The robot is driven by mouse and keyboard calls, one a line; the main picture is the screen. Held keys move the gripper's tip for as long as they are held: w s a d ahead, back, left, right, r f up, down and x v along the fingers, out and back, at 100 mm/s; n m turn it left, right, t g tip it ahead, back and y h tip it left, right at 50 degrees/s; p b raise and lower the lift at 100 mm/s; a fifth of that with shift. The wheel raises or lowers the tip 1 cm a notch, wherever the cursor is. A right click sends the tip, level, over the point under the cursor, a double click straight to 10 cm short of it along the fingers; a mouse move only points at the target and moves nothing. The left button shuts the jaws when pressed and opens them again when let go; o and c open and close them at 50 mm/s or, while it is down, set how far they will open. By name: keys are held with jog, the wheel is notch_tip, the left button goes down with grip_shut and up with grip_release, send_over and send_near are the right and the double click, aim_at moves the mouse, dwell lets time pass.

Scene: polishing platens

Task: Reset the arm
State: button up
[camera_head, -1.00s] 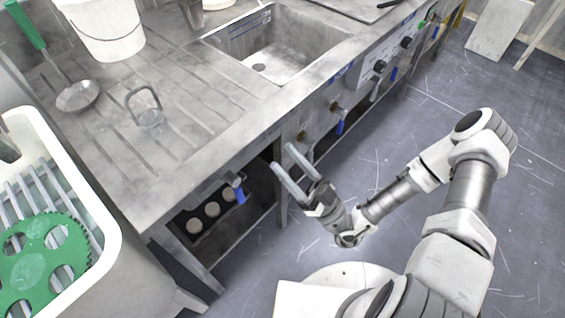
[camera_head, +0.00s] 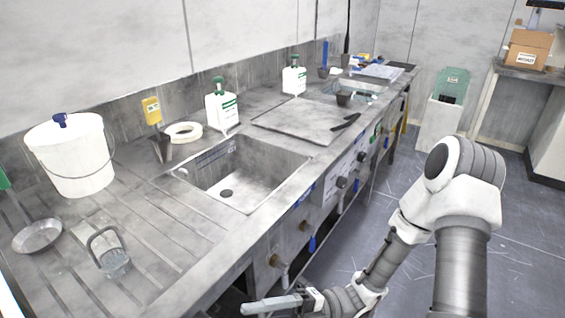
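My arm (camera_head: 462,235) reaches in from the lower right of the head view, bent at the elbow over the floor. My gripper (camera_head: 262,306) is at the bottom edge of the picture, low in front of the steel bench (camera_head: 205,262). One pale finger shows clearly, pointing left; the rest is cut off or hidden, so the gap between the fingers cannot be judged. I see nothing held.
The bench has a sink (camera_head: 240,180), taps (camera_head: 277,262) along its front, a white bucket (camera_head: 72,160), a metal bowl (camera_head: 38,235) and a wire-handled holder (camera_head: 112,258). Open floor (camera_head: 400,275) lies right of the bench. A green-topped bin (camera_head: 447,95) stands farther back.

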jog(key=s+d+r+n+t+h, duration=0.1)
jog(key=d+r+n+t+h, duration=0.2)
jog(key=d+n+h, duration=0.8)
jog(key=d+r+n+t+h, duration=0.25)
jog(key=n+h, duration=0.45)
jog(key=n, duration=1)
jog(key=d+r+n+t+h+p, duration=0.1)
jog(key=r+n+t+p, duration=0.3)
jog(key=r+p, duration=0.4)
jog(key=w+d+r+n+t+h+p, duration=0.1)
jog(key=d+r+n+t+p, duration=0.3)
jog(key=r+p, duration=0.5)
notch_tip(320, 180, up, 9)
jog(key=shift+w+r, duration=0.15)
jog(key=shift+r, duration=0.05)
